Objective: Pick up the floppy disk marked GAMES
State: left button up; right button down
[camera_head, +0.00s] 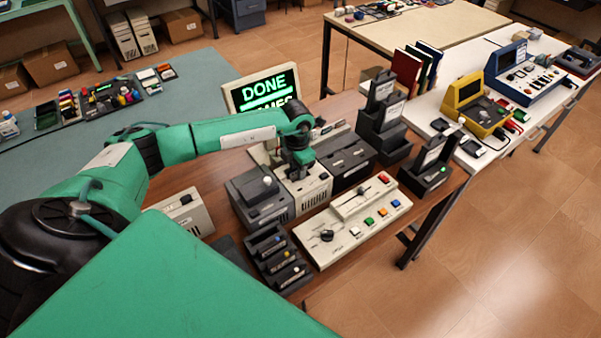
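My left arm comes in from the left, and its gripper (300,168) points down over a beige box-shaped unit (310,192) on the brown table. The fingers are small and dark, so I cannot tell whether they are open, shut or holding anything. Dark upright holders (393,150) and (432,176) stand right of it with labelled dark squares in them, perhaps floppy disks. Their labels are too small to read, so I cannot pick out the GAMES disk. A monitor (262,94) shows green "DONE" above a partly hidden word ending in "MES". My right gripper is not in view.
A beige control panel (352,222) with coloured buttons lies in front. A dark grey box (260,198) and a black slotted rack (277,260) stand left of it. A white table (480,150) at right holds yellow (478,103) and blue (525,75) consoles.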

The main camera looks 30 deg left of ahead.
pick_arm(q)
grip_shut()
jog(key=shift+r, duration=0.15)
